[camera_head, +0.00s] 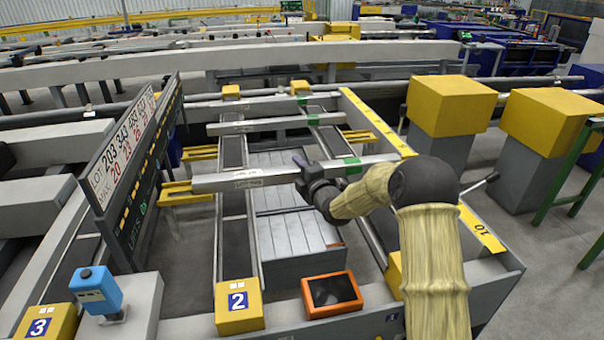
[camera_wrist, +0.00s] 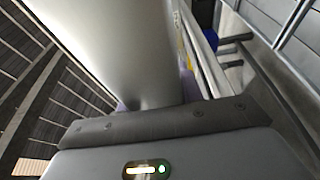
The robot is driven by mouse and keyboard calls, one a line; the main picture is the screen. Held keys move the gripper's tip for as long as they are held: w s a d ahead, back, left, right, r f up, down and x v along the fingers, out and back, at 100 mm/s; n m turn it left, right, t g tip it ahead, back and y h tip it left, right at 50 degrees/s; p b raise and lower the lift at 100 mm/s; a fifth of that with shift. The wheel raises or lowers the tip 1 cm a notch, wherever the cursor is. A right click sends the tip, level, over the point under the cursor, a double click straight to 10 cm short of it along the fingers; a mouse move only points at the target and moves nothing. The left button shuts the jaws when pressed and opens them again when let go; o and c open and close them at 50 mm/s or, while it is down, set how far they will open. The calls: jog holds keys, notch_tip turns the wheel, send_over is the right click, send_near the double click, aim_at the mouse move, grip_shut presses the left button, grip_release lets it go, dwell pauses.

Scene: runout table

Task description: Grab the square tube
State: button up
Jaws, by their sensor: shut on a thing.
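The square tube (camera_head: 245,180) is a long light-grey bar with a white label and a green band. It lies crosswise over the runout table, its left end by the yellow forks (camera_head: 186,193). My gripper (camera_head: 306,176) is at the tube's middle, shut on it. In the wrist view the tube (camera_wrist: 130,45) fills the upper middle, right against the dark jaw edge (camera_wrist: 165,122). The fingertips are mostly hidden by the tube and my wrist. Two similar tubes (camera_head: 270,124) lie farther back, apart from this one.
The table's yellow scale rail (camera_head: 480,229) runs along the right. A yellow block marked 2 (camera_head: 238,306) and an orange-framed screen (camera_head: 332,293) stand at the front. A dark sign board (camera_head: 130,170) rises at left. Yellow-topped posts (camera_head: 450,104) stand at right.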

jog(key=shift+r, duration=0.15)
grip_shut()
notch_tip(320, 180, up, 10)
jog(key=shift+p, duration=0.45)
dwell(0.5)
